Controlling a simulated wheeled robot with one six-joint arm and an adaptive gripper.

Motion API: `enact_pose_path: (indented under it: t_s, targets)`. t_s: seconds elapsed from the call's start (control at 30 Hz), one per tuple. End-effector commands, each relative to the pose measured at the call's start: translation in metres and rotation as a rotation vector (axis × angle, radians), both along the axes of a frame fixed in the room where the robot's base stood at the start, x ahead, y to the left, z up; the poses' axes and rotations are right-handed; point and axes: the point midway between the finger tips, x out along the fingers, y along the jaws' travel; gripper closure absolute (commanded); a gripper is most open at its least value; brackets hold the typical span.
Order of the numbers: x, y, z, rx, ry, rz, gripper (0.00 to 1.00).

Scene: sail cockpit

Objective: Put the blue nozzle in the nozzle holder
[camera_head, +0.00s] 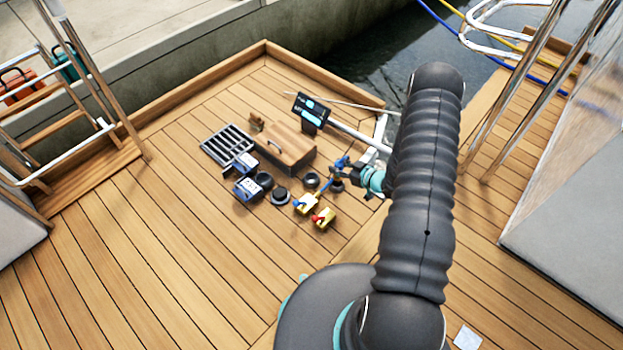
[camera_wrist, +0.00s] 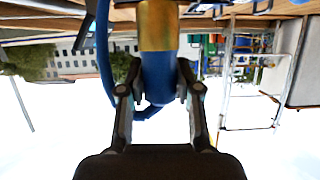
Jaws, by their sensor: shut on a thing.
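The blue nozzle (camera_wrist: 158,75) is between my two fingers in the wrist view. It has a brass-coloured collar (camera_wrist: 158,25) and a thin curved blue part to its left. My gripper (camera_wrist: 157,88) is shut on its blue body. In the head view, my gripper (camera_head: 345,164) is small and partly hidden, over the deck's right side. I cannot tell for sure which item is the nozzle holder.
Several black round fittings (camera_head: 280,197) and blue-and-white boxes (camera_head: 247,188) lie left of my gripper. The front left deck is clear; water lies beyond the edge.

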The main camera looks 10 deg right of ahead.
Motion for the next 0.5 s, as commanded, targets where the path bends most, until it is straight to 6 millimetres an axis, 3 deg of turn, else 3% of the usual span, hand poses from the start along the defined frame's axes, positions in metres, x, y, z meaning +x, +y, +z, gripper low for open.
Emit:
enact_pose_path:
  t_s: [0.5]
  targets:
    - [0.064, 0.064, -0.056, 0.0, -0.001, 0.009, 1.0]
